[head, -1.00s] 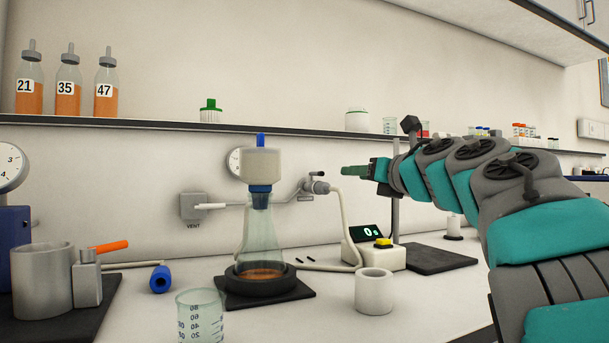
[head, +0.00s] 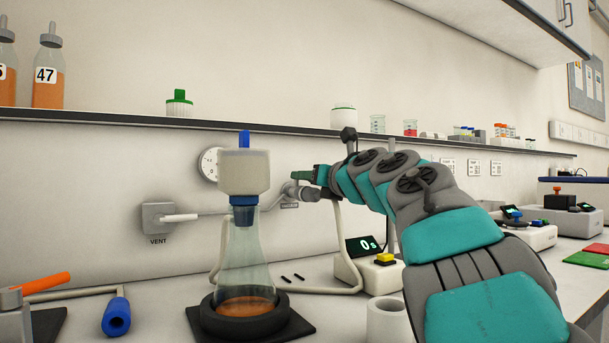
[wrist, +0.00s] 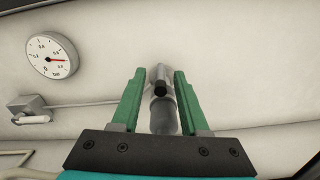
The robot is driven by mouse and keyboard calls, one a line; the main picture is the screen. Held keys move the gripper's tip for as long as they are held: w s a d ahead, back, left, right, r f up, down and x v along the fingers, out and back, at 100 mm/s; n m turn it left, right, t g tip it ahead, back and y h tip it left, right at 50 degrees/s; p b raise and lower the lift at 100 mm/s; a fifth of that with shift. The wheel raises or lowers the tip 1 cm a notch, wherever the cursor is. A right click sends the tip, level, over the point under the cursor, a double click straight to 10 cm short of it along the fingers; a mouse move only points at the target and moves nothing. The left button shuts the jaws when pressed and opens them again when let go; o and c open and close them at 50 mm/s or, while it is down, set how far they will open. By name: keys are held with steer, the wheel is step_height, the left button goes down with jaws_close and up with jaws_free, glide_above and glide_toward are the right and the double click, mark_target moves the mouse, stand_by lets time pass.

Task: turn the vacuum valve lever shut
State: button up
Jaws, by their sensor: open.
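A grey valve (head: 291,189) sits on the wall pipe between the flask and the timer box. In the wrist view a grey cylinder with a dark round end (wrist: 160,89) shows between my fingers and a little beyond them; I cannot tell its lever's angle. My gripper (head: 302,175), with green fingers, is at the valve in the head view and partly hides it. In the wrist view my gripper (wrist: 160,73) is open, with one finger on each side of the cylinder and gaps showing. Contact is not visible.
A filter flask (head: 247,265) with a white funnel stands left of the arm. A vent fitting (head: 158,217) and a round gauge (wrist: 51,55) are on the wall. A shelf (head: 240,123) runs above.

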steer(key=shift+x, duration=0.8)
jaws_close()
stand_by(1.0)
